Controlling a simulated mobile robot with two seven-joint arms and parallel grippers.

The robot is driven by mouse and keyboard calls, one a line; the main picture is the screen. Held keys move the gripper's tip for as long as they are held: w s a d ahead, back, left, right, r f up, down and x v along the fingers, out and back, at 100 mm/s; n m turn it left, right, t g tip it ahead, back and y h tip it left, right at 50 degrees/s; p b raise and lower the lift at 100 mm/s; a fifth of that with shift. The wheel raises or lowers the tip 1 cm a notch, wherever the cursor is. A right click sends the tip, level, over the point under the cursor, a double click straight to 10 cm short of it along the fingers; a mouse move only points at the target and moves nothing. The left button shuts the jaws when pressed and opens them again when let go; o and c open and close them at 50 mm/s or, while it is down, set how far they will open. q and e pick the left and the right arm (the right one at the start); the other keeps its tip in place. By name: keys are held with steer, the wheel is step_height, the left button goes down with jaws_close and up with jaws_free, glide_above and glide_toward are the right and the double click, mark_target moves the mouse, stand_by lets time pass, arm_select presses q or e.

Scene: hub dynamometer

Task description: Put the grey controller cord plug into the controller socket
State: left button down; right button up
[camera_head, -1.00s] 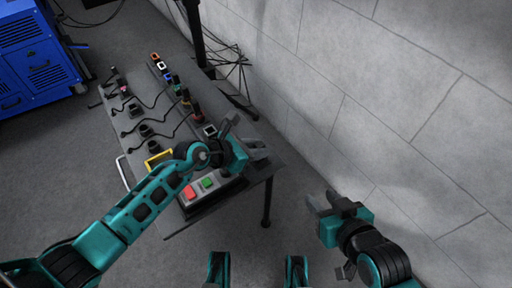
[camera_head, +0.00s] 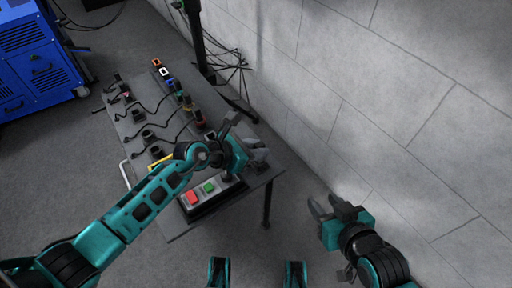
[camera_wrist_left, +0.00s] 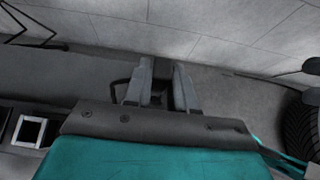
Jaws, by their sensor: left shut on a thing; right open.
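My left gripper (camera_head: 262,157) is above the right end of the grey table. In the left wrist view its fingers (camera_wrist_left: 160,85) are shut on a dark piece, with a thin dark loop beside it. This looks like the grey controller cord plug (camera_wrist_left: 162,98), mostly hidden by the fingers. A white-framed square socket (camera_wrist_left: 31,130) shows at the lower left of that view, apart from the fingers. I cannot tell whether it is the controller socket. My right gripper (camera_head: 322,209) is open and empty, off the table to the right.
The table (camera_head: 255,188) bears a box with red and green buttons (camera_head: 200,194), a row of coloured sockets (camera_head: 168,78) and several dark plugs with cords (camera_head: 148,136). A stone wall (camera_head: 350,90) runs behind. A blue cabinet (camera_head: 40,60) stands far left.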

arm_select(q)
steer(key=shift+r+p, duration=0.85)
steer(key=shift+r, duration=0.15)
steer(key=shift+r+p, duration=1.35)
steer(key=shift+p, duration=0.1)
steer(key=shift+s+a, duration=0.1)
steer(key=shift+s+a+p, duration=0.25)
steer(key=shift+s+a, duration=0.5)
steer(key=shift+a, duration=0.3)
steer(key=shift+s+a+p, duration=0.3)
steer(key=shift+s+a, duration=0.5)
steer(key=shift+a, duration=0.2)
steer(key=shift+s+a+p, duration=0.25)
steer(key=shift+s+a, duration=0.5)
steer(key=shift+a, duration=0.3)
steer(key=shift+w+a, duration=0.1)
